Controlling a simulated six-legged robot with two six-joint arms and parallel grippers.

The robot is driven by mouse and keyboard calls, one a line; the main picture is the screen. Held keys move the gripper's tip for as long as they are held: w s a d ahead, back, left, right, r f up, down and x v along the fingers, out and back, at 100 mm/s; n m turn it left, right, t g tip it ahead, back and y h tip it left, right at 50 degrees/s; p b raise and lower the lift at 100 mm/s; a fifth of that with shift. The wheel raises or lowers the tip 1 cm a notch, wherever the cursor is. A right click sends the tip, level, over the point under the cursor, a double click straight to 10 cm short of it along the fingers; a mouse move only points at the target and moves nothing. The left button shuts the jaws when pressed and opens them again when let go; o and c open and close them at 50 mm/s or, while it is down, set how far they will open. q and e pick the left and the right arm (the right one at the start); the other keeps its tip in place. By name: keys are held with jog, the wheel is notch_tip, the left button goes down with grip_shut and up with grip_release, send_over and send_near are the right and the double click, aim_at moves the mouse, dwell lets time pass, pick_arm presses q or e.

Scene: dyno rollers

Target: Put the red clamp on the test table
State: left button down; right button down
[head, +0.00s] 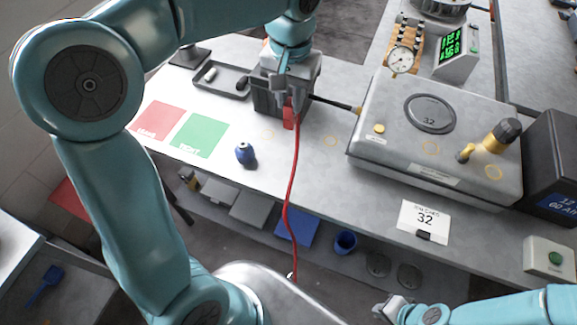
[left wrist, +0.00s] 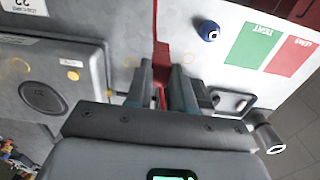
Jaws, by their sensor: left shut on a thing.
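The red clamp (head: 289,115) is held in my left gripper (head: 288,100), with its red cable (head: 292,190) running down past the front edge of the test table (head: 325,170). The clamp is above or at the table surface in front of a dark grey box; I cannot tell whether it touches the table. In the left wrist view the red clamp (left wrist: 161,58) shows between the two fingers of my left gripper (left wrist: 162,75). My right gripper (head: 390,308) is low at the bottom of the head view, away from the table top; its jaws are too small to read.
A grey machine (head: 440,135) marked 32 stands right of the clamp. A blue bulb-like object (head: 245,154) sits near the front edge, beside green (head: 199,135) and red (head: 160,118) mats. A dark tray (head: 222,80) lies behind. The table around the mats is mostly clear.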

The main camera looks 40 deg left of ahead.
pick_arm(q)
notch_tip(320, 180, down, 19)
jog(key=shift+r+p, duration=0.1)
jog(key=shift+p, duration=0.3)
jog(key=shift+w+f, duration=0.15)
jog(key=shift+f, duration=0.25)
jog(key=c, duration=1)
grip_release()
jog(key=shift+f, duration=0.15)
